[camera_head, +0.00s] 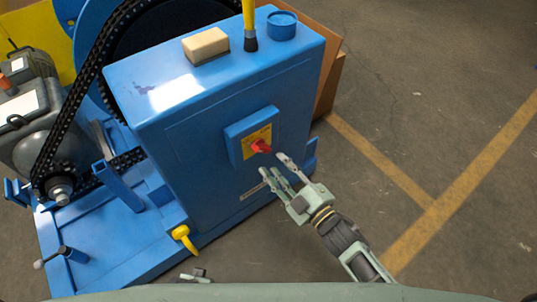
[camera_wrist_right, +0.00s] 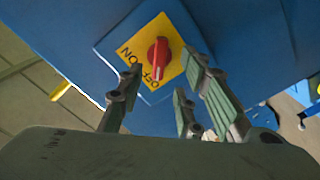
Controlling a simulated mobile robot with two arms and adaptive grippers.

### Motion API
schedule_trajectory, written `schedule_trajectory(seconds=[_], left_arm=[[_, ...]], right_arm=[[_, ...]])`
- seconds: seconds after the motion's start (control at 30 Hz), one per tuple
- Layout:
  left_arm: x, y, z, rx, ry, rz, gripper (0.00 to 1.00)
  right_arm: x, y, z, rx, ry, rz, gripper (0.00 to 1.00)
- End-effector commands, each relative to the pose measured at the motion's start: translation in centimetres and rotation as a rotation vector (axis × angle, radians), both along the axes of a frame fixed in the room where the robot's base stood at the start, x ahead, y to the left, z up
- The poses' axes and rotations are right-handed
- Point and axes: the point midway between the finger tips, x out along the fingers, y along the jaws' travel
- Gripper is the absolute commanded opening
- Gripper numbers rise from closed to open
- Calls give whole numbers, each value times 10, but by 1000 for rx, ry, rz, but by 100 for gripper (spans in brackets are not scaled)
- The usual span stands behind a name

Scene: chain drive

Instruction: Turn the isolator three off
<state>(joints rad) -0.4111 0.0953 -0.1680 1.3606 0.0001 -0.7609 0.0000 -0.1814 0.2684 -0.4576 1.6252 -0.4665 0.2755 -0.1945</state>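The isolator has a red knob (camera_head: 261,146) on a yellow plate (camera_head: 249,143), in a blue box on the front of the blue cabinet (camera_head: 190,140). In the right wrist view the red knob (camera_wrist_right: 158,52) stands nearly upright in the picture, its lower end near the OFF lettering. ON is to the left. I cannot tell which end is the pointer. My right gripper (camera_head: 274,166) is open and empty, just below and right of the knob, its fingers (camera_wrist_right: 157,85) apart and not visibly touching it. Part of my left gripper (camera_head: 194,275) shows at the bottom edge, mostly hidden.
A black chain (camera_head: 78,105) and a motor (camera_head: 30,110) are at left. A yellow handle (camera_head: 185,239) sticks out low in front. Floor at right is clear.

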Motion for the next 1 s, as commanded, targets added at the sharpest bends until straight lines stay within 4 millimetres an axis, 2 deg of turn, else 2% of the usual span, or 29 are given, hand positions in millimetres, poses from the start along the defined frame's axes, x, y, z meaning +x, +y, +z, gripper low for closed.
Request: schedule_trajectory(seconds=[0.1,0.3,1.0], left_arm=[[0,0,0,0,1,-1,40],[-1,0,0,0,1,-1,40],[2,0,3,1,-2,0,40]], right_arm=[[-20,-14,-1,0,2,0,33],[-37,-27,0,1,1,0,33],[-38,-31,1,2,9,-12,33]])
